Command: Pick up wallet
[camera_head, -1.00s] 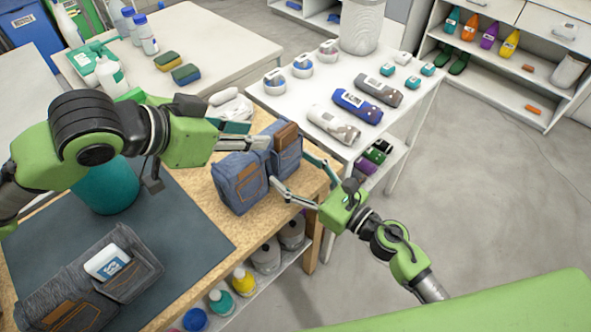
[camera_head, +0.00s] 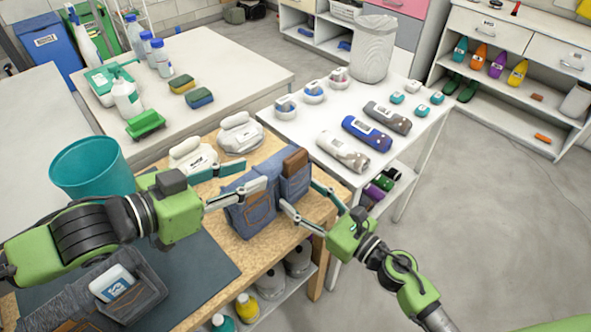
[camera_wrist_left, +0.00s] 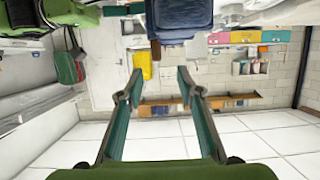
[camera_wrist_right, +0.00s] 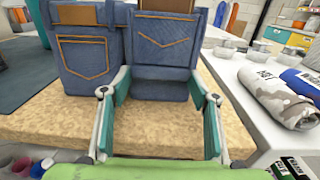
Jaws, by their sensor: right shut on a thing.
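A brown wallet-like item (camera_head: 296,160) sticks out of the top of the right-hand denim pouch (camera_head: 294,186); its lower part is hidden inside. In the right wrist view the brown item (camera_wrist_right: 166,5) shows at the top edge. A second denim pouch (camera_head: 250,216) stands beside it to the left. My right gripper (camera_head: 302,197) is shut on the right-hand denim pouch, with one finger at each side of its lower part in the right wrist view. My left gripper (camera_head: 258,172) is open and empty by the left-hand pouch; its fingers (camera_wrist_left: 160,73) stand apart.
A teal bin (camera_head: 92,170) and a grey pouch with a white packet (camera_head: 112,284) are at the left.

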